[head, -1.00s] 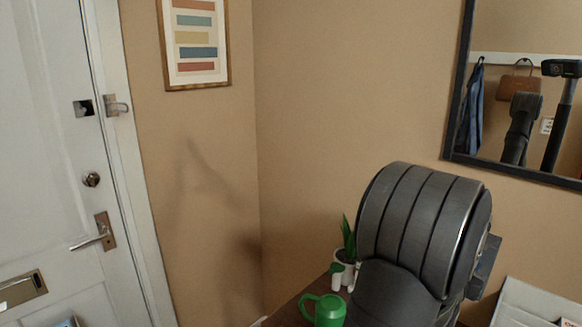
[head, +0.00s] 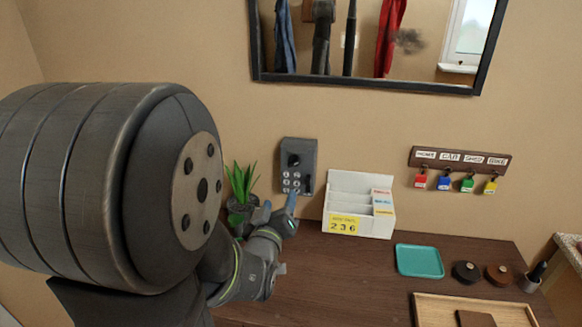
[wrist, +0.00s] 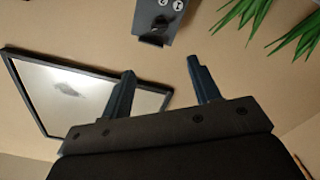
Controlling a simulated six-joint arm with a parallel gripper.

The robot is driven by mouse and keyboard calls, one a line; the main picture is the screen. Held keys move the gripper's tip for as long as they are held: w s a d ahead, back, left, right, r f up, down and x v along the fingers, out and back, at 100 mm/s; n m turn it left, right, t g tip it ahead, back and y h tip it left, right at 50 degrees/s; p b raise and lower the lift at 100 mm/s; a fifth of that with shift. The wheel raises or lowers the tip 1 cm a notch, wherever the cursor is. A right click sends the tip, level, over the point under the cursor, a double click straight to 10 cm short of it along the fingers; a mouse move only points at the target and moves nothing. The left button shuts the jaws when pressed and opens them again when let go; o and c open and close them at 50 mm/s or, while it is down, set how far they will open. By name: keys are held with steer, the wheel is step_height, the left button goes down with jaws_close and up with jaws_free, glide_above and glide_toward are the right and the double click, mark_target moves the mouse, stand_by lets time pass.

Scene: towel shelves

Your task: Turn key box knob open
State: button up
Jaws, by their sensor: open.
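The grey key box (head: 308,152) is mounted on the wall below the mirror. It has a black knob (head: 293,160) near its top, round number buttons (head: 291,181) below and a dark upright part at its right side. My gripper (head: 277,207) is in front of the wall, just below the box, with its blue fingers apart and empty. In the wrist view, part of the key box (wrist: 147,18) shows at the top edge, beyond the open fingers of my gripper (wrist: 162,65). No contact with the box is visible there.
A potted plant (head: 241,184) stands close left of my gripper. A white letter holder (head: 345,190) marked 236 stands right of the box. A key rack (head: 460,160), teal tray (head: 418,261) and wooden tray (head: 425,310) are further right. The mirror (head: 365,78) hangs above.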

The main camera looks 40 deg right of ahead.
mark_target(292, 164)
steer(key=x, duration=1.6)
steer(key=shift+w+d, duration=0.25)
steer(key=shift+d, duration=0.1)
steer(key=c, duration=1)
